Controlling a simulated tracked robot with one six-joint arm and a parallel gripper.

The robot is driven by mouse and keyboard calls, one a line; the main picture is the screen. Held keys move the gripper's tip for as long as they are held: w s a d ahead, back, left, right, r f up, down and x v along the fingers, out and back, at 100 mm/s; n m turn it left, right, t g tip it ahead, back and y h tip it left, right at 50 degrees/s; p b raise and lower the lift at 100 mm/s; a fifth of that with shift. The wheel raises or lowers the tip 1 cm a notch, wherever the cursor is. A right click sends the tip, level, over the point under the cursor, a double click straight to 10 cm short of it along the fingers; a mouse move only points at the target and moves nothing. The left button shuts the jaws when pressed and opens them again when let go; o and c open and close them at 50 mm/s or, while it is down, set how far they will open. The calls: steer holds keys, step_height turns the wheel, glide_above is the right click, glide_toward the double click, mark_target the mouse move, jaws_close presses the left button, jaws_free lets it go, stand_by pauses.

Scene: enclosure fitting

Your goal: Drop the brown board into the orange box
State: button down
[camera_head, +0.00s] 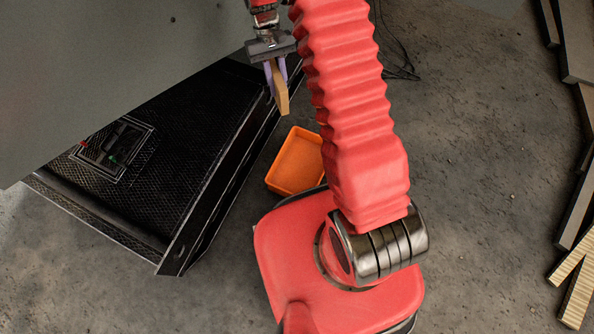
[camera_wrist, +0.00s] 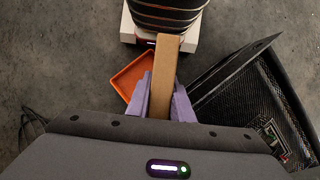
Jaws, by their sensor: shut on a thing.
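The brown board (camera_head: 279,88) is a narrow flat piece held in my gripper (camera_head: 275,75), which is shut on it. In the wrist view the board (camera_wrist: 164,75) points away from my gripper (camera_wrist: 161,98), between its two purple fingers. The orange box (camera_head: 296,161) sits on the floor beside my base, open at the top and seemingly empty. In the head view it lies below and slightly right of the board. In the wrist view the box (camera_wrist: 130,75) is to the left of the board, and one finger hides part of it.
A large black metal enclosure (camera_head: 150,210) stands left of the box, with a framed recess (camera_head: 115,147) in its surface. A grey panel (camera_head: 100,70) rises behind it. Planks and beams (camera_head: 577,215) lie along the right edge. The floor (camera_head: 480,170) between is mostly clear; thin cables lie at the top.

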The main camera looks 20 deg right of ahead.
steer(key=shift+a, duration=0.35)
steer(key=shift+w+a+f, duration=0.15)
steer(key=shift+f, duration=0.45)
steer(key=w+f+m+t+y, duration=0.15)
steer(key=f+m, duration=0.25)
steer(key=f, duration=0.4)
steer(key=w+f+m+y, duration=0.1)
steer(key=w+f+m, duration=0.3)
steer(key=f, duration=0.5)
steer(key=w+f+m+t+y, duration=0.1)
steer(key=f+m+y, duration=0.1)
steer(key=f+m, duration=0.45)
steer(key=s+d+f+m+t, duration=0.1)
steer(key=s+d+f+m, duration=0.1)
steer(key=f, duration=0.6)
steer(key=s+d+f+m+t, duration=0.2)
steer(key=d+f+m, duration=0.2)
steer(key=f, duration=0.5)
steer(key=s+d+f+m+t, duration=0.2)
steer(key=f+m, duration=0.3)
steer(key=f, duration=0.4)
steer(key=shift+s+d+h, duration=0.45)
steer(key=shift+s+d, duration=0.05)
steer(key=shift+d, duration=0.4)
steer(key=shift+f, duration=0.2)
